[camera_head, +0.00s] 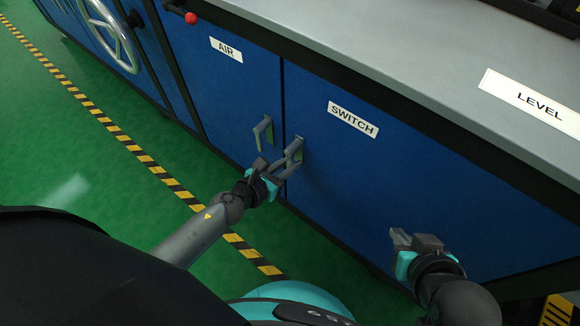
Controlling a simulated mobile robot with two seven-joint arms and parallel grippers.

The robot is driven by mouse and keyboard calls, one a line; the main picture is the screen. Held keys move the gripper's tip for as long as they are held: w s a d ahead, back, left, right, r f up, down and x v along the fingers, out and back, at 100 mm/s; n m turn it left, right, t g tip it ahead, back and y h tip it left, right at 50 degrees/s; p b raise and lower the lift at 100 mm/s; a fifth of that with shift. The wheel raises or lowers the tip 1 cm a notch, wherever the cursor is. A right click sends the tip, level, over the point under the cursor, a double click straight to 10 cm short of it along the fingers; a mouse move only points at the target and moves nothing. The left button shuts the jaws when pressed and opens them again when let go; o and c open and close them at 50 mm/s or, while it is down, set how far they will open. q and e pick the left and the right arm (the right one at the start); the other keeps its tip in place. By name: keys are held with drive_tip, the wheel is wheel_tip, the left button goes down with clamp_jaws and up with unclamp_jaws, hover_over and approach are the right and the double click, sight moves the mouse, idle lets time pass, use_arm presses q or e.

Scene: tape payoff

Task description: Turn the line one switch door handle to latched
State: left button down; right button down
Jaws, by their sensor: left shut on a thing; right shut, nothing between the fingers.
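The switch door (345,175) is a blue panel with a white SWITCH label (353,118). Its grey handle (297,146) is at the door's upper left edge, and its lever slants down to the left. My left gripper (281,167) is shut on this lever and partly hides it. My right gripper (398,238) is shut and empty, in front of the lower right part of the switch door, apart from the handle.
The AIR door (225,90), left of the switch door, has its own grey handle (263,133) close to my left gripper. A handwheel (110,35) and red knob (191,18) are further left. A grey worktop (400,50) lies above. Green floor with striped tape (145,158) is clear.

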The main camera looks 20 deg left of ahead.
use_arm(q)
drive_tip(key=shift+w+a+r, duration=0.1)
drive_tip(key=shift+w, duration=0.05)
use_arm(e)
drive_tip(key=shift+a, duration=0.1)
use_arm(q)
drive_tip(key=c, duration=0.8)
unclamp_jaws()
drive_tip(key=shift+s+a+r, duration=0.1)
drive_tip(key=shift+s, duration=0.45)
drive_tip(key=v, duration=1.4)
use_arm(e)
drive_tip(key=shift+s+d+g, duration=0.4)
drive_tip(key=shift+d, duration=0.2)
use_arm(q)
drive_tip(key=shift+s, duration=0.1)
use_arm(e)
drive_tip(key=shift+s, duration=0.2)
